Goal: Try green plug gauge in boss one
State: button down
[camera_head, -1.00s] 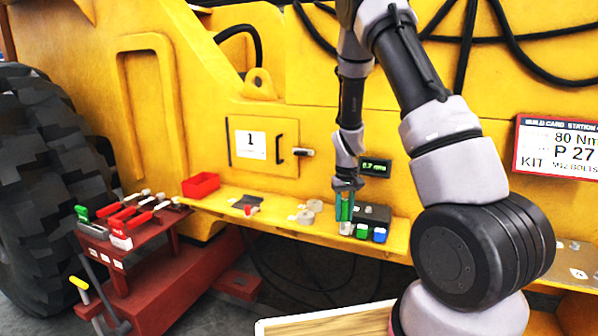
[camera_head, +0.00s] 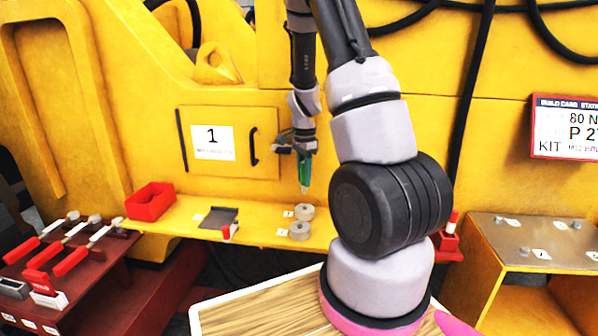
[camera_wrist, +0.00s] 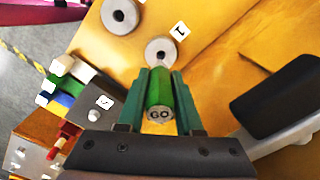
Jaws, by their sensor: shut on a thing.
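The green plug gauge (camera_wrist: 160,97), its end marked GO, is between the fingers of my gripper (camera_wrist: 160,82) in the wrist view. In the head view my gripper (camera_head: 304,160) is shut on the gauge, whose pale lower tip (camera_head: 304,188) points down over the yellow ledge. Boss one (camera_wrist: 161,51), a grey ring beside a label 1, lies just beyond the fingertips in the wrist view; it also appears to be the upper ring (camera_head: 304,212) in the head view. The gauge tip looks apart from it. A second grey boss (camera_head: 300,230) is nearby.
The wrist view shows a dark block (camera_wrist: 98,98) with white, blue and green pieces beside it. In the head view, a red bin (camera_head: 150,200) and a dark tray (camera_head: 219,216) stand left on the ledge. A yellow wall with a door (camera_head: 222,168) rises behind.

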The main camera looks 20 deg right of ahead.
aim_at(305, 193)
jog(key=shift+w+d+f+m, duration=0.1)
jog(key=shift+w+d+m, duration=0.1)
jog(key=shift+m, duration=0.1)
jog(key=shift+s+f, duration=0.1)
jog(key=shift+f, duration=2.15)
jog(key=shift+f, duration=2)
dwell(0.6)
dwell(0.7)
jog(key=c, duration=0.5)
grip_release()
notch_tip(305, 193, up, 23)
jog(key=shift+f, duration=0.1)
dwell(0.4)
